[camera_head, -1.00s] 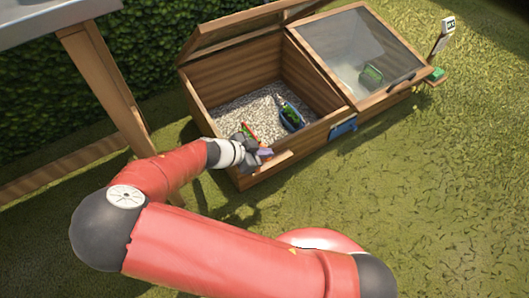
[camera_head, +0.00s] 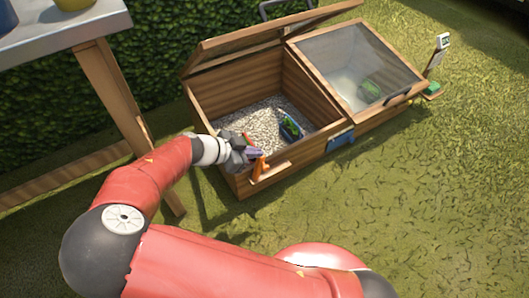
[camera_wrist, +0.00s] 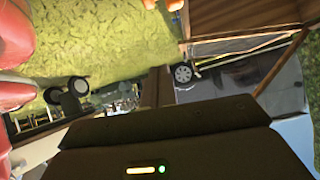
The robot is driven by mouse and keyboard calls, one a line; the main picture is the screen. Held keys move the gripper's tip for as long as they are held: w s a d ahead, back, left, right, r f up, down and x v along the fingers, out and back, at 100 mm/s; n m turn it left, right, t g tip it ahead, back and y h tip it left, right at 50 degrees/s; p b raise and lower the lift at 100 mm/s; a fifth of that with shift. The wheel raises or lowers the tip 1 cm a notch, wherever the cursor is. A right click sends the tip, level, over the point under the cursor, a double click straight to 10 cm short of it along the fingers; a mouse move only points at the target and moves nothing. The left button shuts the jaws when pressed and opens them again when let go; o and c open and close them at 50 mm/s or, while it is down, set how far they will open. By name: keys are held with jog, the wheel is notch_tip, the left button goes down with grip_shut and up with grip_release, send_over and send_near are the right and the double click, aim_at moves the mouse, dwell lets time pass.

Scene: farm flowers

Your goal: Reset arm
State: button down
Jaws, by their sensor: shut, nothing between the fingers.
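My gripper (camera_head: 257,158) is at the front left edge of the wooden cold frame (camera_head: 230,90), in the head view. It is shut with nothing held. My red arm (camera_head: 145,185) reaches up to it from the lower left. In the wrist view, a dark panel of my own wrist fills the lower middle, and the fingertips are not clearly seen. Inside the open left bay, a blue tray with green plants (camera_head: 290,127) lies on the gravel (camera_head: 262,118), just beyond my gripper. An orange piece beside the gripper cannot be told apart clearly.
The right bay has a closed glass lid (camera_head: 355,65) with a green item beneath. A blue object (camera_head: 340,138) is at the front wall. A sign (camera_head: 442,42) stands at the right. A table (camera_head: 60,35) stands at upper left. Grass at right is clear.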

jog(key=shift+s+a+r, duration=0.25)
jog(key=shift+a+r, duration=0.2)
jog(key=shift+a, duration=0.05)
jog(key=s+d+r+n+g+y+p, duration=0.25)
jog(key=d+g+y, duration=0.2)
jog(key=d, duration=0.35)
jog(key=s+d+r+n+t+y+p, duration=0.1)
jog(key=s+d+r+n, duration=0.2)
jog(key=r, duration=0.5)
jog(key=s+d+r+n+t+y+p, duration=0.2)
jog(key=s+d+r+n, duration=0.2)
jog(key=r, duration=0.5)
jog(key=s+d+r+n+t+y+p, duration=0.1)
jog(key=s+d+r+n+y+p, duration=0.1)
jog(key=s+d+r+n, duration=0.2)
jog(key=s+d+r, duration=0.2)
jog(key=s+r, duration=0.2)
jog(key=r, duration=0.1)
jog(key=shift+d+r, duration=0.2)
jog(key=shift+r, duration=0.05)
